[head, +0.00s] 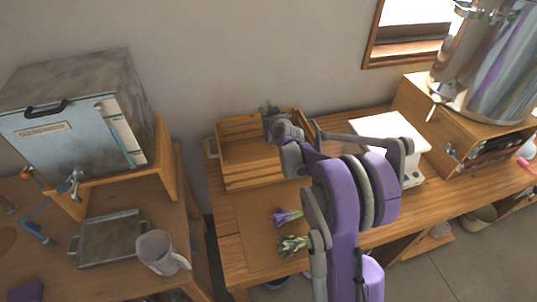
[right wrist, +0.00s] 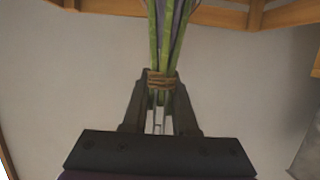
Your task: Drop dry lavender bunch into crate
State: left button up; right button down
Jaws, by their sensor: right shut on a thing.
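The wooden slatted crate (head: 262,181) stands at the back left of the wooden bench. My right arm reaches over it, and my right gripper (head: 270,120) is at the crate's far side. The gripper is shut on a bunch (head: 268,108), of which only a small greyish-green part shows in the head view. In the right wrist view the bunch (right wrist: 165,40) has green and purple stems tied with brown twine, between my gripper's fingers (right wrist: 160,105). Its far end is cut off by the frame. The height above the crate floor is unclear. My left gripper is not in view.
A purple-flowered bunch (head: 286,216) and a green-white bunch (head: 293,244) lie on the bench before the crate. A white device (head: 392,132) and a steel vessel (head: 492,70) stand to the right.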

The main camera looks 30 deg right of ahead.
jog(key=shift+f, duration=0.2)
jog(key=c, duration=0.6)
grip_release()
jog(key=v, duration=1)
jog(key=shift+s, duration=0.35)
jog(key=shift+a+r, duration=0.1)
jog(key=shift+a, duration=0.1)
